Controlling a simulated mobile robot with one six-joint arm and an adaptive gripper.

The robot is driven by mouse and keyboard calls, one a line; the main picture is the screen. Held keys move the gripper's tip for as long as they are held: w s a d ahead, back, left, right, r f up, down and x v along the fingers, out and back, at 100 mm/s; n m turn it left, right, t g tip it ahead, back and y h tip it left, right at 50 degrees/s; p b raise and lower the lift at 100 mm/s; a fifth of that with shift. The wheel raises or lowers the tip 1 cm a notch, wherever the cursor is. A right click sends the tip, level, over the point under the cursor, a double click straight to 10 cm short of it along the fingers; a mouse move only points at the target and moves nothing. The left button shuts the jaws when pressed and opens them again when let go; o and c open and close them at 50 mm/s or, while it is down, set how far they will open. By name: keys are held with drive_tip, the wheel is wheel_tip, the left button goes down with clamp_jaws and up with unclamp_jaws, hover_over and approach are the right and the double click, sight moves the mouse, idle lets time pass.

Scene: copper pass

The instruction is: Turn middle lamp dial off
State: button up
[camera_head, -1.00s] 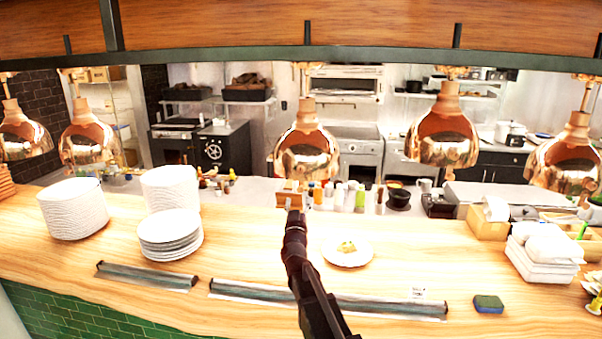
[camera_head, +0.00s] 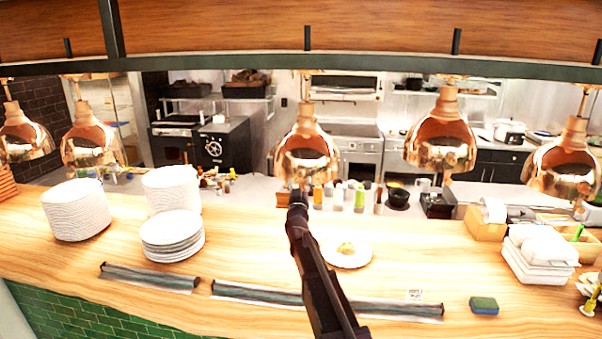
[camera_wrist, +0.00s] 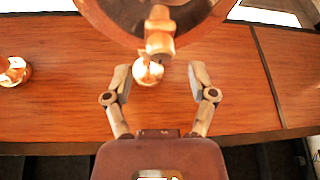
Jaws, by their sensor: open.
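The middle copper heat lamp (camera_head: 305,150) hangs over the counter in the head view. My gripper (camera_head: 297,195) is right below or in front of its lower rim, with its fingers too small to make out there. In the wrist view my gripper (camera_wrist: 157,78) is open, its two fingers apart on either side of a copper fitting (camera_wrist: 160,38). A round, bright copper piece (camera_wrist: 148,71) shows between the fingertips; I cannot tell for sure which part is the dial. The round lamp shade (camera_wrist: 115,12) fills the top of the wrist view. The fingers look clear of the copper parts.
Other copper lamps hang to the left (camera_head: 92,140) and right (camera_head: 440,140). Plate stacks (camera_head: 75,212) stand on the left of the wooden counter (camera_head: 420,265). A plate of food (camera_head: 346,252) lies beside my arm. A wooden beam (camera_head: 380,25) runs overhead.

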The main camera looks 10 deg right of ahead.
sight(300, 175)
drive_tip(key=shift+p+x, duration=0.4)
drive_tip(key=shift+x, duration=1.2)
clamp_jaws()
